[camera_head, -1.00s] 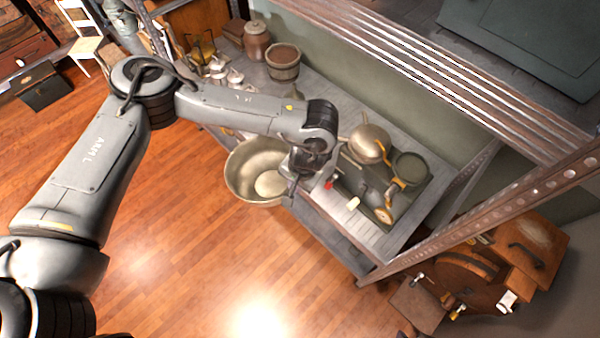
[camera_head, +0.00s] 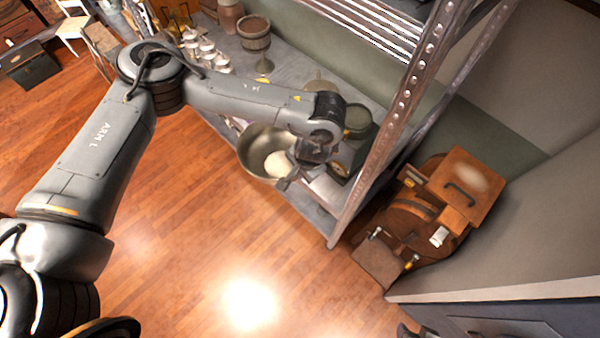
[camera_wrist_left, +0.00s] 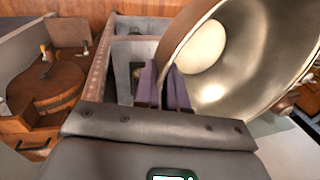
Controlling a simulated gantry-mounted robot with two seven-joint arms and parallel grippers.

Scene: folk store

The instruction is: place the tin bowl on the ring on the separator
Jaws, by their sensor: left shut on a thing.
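The tin bowl (camera_head: 254,146) is large, wide and metallic, with a pale round patch inside. My left gripper (camera_head: 287,180) is at its right rim in the head view. In the left wrist view the two purple fingers (camera_wrist_left: 163,90) are shut on the rim of the bowl (camera_wrist_left: 240,65), which is tilted in that picture. The bowl hangs beside the front edge of the low shelf. I cannot clearly make out the separator or its ring; my left forearm and wrist hide part of the shelf. My right gripper is not in view.
The low grey shelf (camera_head: 310,209) carries several cups, a wooden bucket (camera_head: 254,33) and a dark pot (camera_head: 358,117). A metal upright (camera_head: 394,125) stands right of my gripper. A round wooden machine (camera_head: 410,222) stands beyond it. The wooden floor (camera_head: 190,250) is clear.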

